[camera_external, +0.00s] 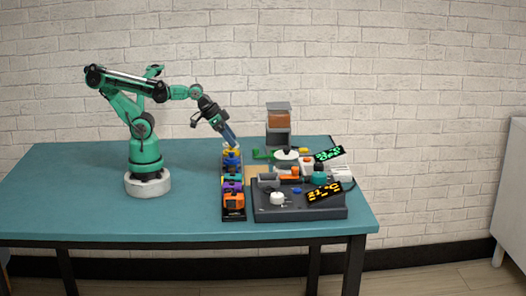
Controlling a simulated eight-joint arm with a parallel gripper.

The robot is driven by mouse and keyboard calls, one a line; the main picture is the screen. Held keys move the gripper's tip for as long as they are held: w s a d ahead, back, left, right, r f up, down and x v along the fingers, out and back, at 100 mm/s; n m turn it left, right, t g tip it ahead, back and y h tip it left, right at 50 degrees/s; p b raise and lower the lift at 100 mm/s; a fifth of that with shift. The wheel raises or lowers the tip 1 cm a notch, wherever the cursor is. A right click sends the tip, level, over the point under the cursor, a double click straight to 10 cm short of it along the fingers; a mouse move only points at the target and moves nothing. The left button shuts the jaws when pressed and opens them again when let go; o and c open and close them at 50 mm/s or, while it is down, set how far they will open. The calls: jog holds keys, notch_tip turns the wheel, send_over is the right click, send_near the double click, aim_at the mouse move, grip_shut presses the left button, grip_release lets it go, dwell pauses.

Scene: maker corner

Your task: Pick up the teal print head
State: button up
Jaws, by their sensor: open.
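A dark rack (234,215) holds a row of coloured print heads on the table. From back to front I make out yellow, blue, a small teal patch, purple and orange. The teal print head (230,171) seems to sit between the blue one (232,161) and the purple one (232,186); it is small and partly hidden. My gripper (233,144) points down over the back end of the rack, close to the yellow and blue heads. It is open, with nothing visible between its fingers. I cannot tell whether it touches a head.
Right of the rack stands a dark grey machine base (300,212) with a white knob (277,198) and two lit displays. A grey and brown unit (278,122) rises at the back. The left and front of the teal table (80,200) are clear.

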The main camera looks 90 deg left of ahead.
aim_at(233, 174)
jog(key=d+f+g, duration=0.1)
jog(key=d+g, duration=0.1)
jog(key=d+f+m+g, duration=0.1)
jog(key=d+f+g, duration=0.2)
jog(key=g, duration=0.1)
jog(key=shift+w+d+f+m+g, duration=0.15)
jog(key=shift+w+d+m+g, duration=0.15)
jog(key=shift+w+d, duration=0.1)
jog(key=shift+s+f, duration=0.1)
jog(key=shift+f, duration=2.75)
grip_shut()
jog(key=shift+r, duration=0.15)
